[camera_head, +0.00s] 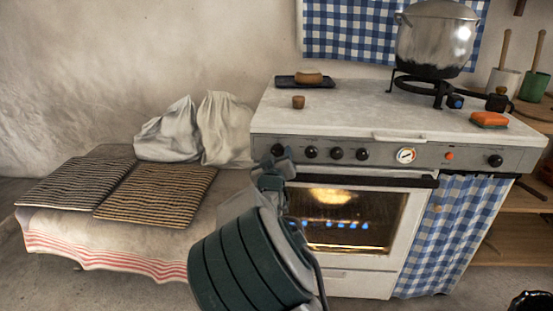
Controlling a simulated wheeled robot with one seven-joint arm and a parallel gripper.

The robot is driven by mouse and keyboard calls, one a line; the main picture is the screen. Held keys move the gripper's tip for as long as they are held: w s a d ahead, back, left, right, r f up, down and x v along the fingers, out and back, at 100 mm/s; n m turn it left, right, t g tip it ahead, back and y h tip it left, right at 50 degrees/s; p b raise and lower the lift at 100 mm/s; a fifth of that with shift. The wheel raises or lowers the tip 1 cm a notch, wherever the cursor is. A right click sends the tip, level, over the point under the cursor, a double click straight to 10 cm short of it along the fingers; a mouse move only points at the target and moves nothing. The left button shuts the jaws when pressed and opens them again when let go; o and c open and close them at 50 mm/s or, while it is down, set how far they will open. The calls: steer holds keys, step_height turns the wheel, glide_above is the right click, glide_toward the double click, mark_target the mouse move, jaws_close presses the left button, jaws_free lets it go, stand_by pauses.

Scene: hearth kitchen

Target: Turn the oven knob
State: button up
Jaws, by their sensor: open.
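The white stove's front panel (380,153) carries several black knobs. One knob (277,149) is at the far left, just above my gripper. Beside it are a second knob (311,152), a third knob (337,153) and a fourth knob (362,154). Another black knob (495,160) sits at the panel's right end, past a round dial (405,155) and an orange button. My gripper (280,160) is open in front of the panel's left end. I cannot tell whether it touches the leftmost knob. The oven window (345,217) is lit, with blue flames inside.
A large pot (436,38) stands on a black burner on the stove top. A sponge (489,119), a small brown cup (298,102) and a dark tray (306,82) are also there. A bench (110,238) with ribbed mats and cloth sacks is left of the stove.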

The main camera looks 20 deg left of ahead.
steer(key=shift+w+a, duration=0.15)
steer(key=shift+w, duration=0.35)
steer(key=c, duration=1)
